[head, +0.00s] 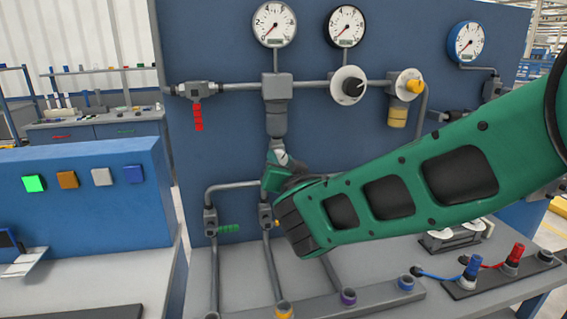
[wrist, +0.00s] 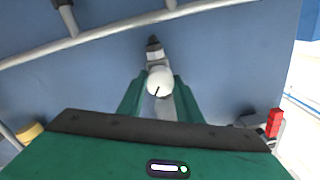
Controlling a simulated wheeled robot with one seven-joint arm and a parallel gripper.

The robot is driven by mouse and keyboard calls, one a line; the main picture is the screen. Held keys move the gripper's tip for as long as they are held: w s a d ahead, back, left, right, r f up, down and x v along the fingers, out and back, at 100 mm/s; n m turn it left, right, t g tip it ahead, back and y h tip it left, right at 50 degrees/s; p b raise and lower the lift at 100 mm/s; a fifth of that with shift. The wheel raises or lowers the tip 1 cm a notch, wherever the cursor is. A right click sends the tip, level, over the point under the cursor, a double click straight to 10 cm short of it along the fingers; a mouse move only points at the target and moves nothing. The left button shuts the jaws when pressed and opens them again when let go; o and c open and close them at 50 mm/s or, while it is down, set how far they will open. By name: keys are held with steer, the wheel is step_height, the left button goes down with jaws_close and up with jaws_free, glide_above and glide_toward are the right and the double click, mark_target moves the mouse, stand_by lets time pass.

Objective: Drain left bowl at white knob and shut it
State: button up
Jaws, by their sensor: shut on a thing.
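The left bowl (head: 277,120) is a grey cup hanging under a grey block on the blue panel. The white knob (head: 281,157) is just below it and partly covered by my gripper. In the wrist view the white knob (wrist: 160,81), with a dark line on its face, sits between my green fingers. My gripper (head: 275,172) is shut on the knob from the front. A dark nozzle (wrist: 153,44) shows beyond the knob in the wrist view. Liquid inside the bowl cannot be made out.
A red lever valve (head: 198,115) is left of the bowl. A round white dial (head: 348,86) and a yellow bowl (head: 398,116) are to the right. Gauges (head: 274,24) hang above. Pipes and a green lever (head: 228,229) are below, close to my gripper.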

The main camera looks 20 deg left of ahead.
steer(key=m, duration=0.5)
steer(key=shift+w+d+m, duration=0.25)
steer(key=shift+d+m, duration=0.05)
steer(key=m, duration=0.5)
steer(key=shift+f, duration=0.1)
steer(key=shift+d, duration=0.1)
steer(key=o, duration=1)
steer(key=shift+o, duration=0.2)
steer(key=shift+s, duration=0.1)
steer(key=shift+s, duration=0.2)
steer(key=v, duration=1)
steer(key=shift+d, duration=0.1)
